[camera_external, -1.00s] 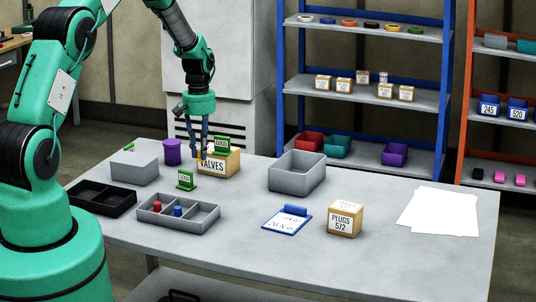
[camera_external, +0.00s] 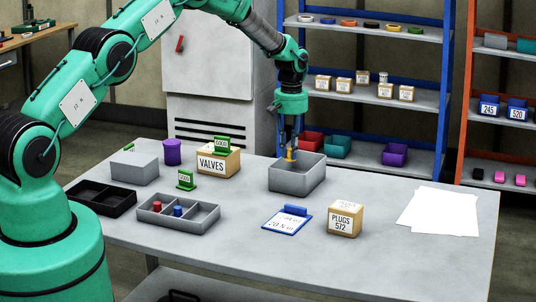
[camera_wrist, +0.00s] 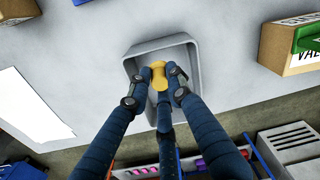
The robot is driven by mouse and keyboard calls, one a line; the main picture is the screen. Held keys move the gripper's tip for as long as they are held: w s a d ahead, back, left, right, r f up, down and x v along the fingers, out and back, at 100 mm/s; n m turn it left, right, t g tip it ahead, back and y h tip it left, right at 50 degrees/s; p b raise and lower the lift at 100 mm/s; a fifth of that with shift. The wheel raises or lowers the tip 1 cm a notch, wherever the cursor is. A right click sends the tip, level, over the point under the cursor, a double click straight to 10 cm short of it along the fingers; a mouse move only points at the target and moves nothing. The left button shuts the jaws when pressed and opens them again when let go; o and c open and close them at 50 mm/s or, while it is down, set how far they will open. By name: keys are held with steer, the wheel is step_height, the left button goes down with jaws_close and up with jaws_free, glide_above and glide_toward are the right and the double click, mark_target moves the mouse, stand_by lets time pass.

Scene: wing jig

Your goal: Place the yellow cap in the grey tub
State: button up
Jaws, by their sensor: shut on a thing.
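My gripper (camera_external: 290,154) is shut on the yellow cap (camera_external: 290,155) and points down over the grey tub (camera_external: 297,183). In the wrist view the yellow cap (camera_wrist: 158,76) sits between the dark fingers of my gripper (camera_wrist: 157,82), with the grey tub (camera_wrist: 192,55) around it from above. The cap is at about the height of the tub's rim or just inside; the exact depth is hard to tell. The tub's floor is mostly hidden in the external view.
A VALVES box (camera_external: 218,163) with a green sign stands left of the tub. A blue clipboard (camera_external: 287,220) and a PLUGS box (camera_external: 345,219) lie in front. A divided tray (camera_external: 178,215) is at front left. White paper (camera_external: 440,212) lies at right.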

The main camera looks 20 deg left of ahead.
mark_target(291, 178)
steer(key=shift+d, duration=0.25)
steer(key=shift+c, duration=0.2)
steer(key=shift+f, duration=3.1)
steer(key=shift+f, duration=0.1)
steer(key=shift+f+b, duration=0.3)
steer(key=shift+f, duration=1.45)
steer(key=shift+f, duration=0.2)
steer(key=o, duration=0.6)
steer(key=shift+r, duration=0.15)
